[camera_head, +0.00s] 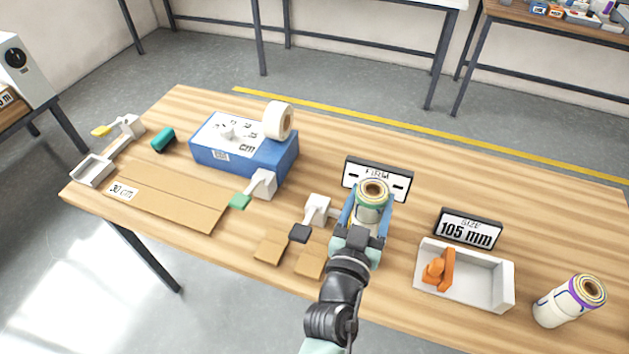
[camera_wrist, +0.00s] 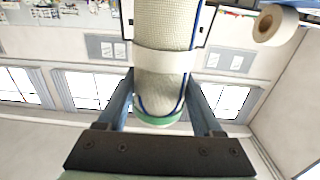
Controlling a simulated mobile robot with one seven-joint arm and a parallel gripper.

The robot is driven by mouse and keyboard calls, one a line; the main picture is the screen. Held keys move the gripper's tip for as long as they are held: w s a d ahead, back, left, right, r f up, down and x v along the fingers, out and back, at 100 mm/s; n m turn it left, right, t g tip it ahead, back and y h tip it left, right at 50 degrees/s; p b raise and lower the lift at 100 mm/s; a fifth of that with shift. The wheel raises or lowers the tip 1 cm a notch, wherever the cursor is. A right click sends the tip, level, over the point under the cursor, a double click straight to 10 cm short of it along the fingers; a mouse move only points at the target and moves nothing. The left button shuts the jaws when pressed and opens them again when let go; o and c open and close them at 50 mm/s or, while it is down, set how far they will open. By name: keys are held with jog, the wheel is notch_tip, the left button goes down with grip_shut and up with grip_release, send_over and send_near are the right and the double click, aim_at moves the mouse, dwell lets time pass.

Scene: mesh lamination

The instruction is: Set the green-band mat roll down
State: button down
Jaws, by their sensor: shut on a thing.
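The green-band mat roll (camera_head: 373,204) is a pale mesh roll with a green band near its end and a tan spiral top. My gripper (camera_head: 361,222) is shut on it, with one blue finger on each side. The roll stands roughly upright in front of the FIRM sign. In the wrist view the roll (camera_wrist: 166,60) runs between the fingers (camera_wrist: 160,95), with a white wrap around it and the green band near the palm. My gripper hides the roll's lower part in the head view, so I cannot tell whether it touches the table.
A 105 mm sign (camera_head: 468,229) and a white tray (camera_head: 490,287) with an orange tool stand to the right. A blue box (camera_head: 245,150) with a tape roll is left. Bare wood (camera_head: 540,200) lies at back right.

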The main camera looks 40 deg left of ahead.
jog(key=f+b, duration=0.5)
jog(key=shift+w+a+f, duration=0.2)
jog(key=shift+f, duration=0.1)
jog(key=shift+f+b, duration=2.1)
jog(key=shift+f, duration=0.1)
jog(key=shift+f, duration=0.15)
jog(key=shift+c, duration=0.2)
grip_release()
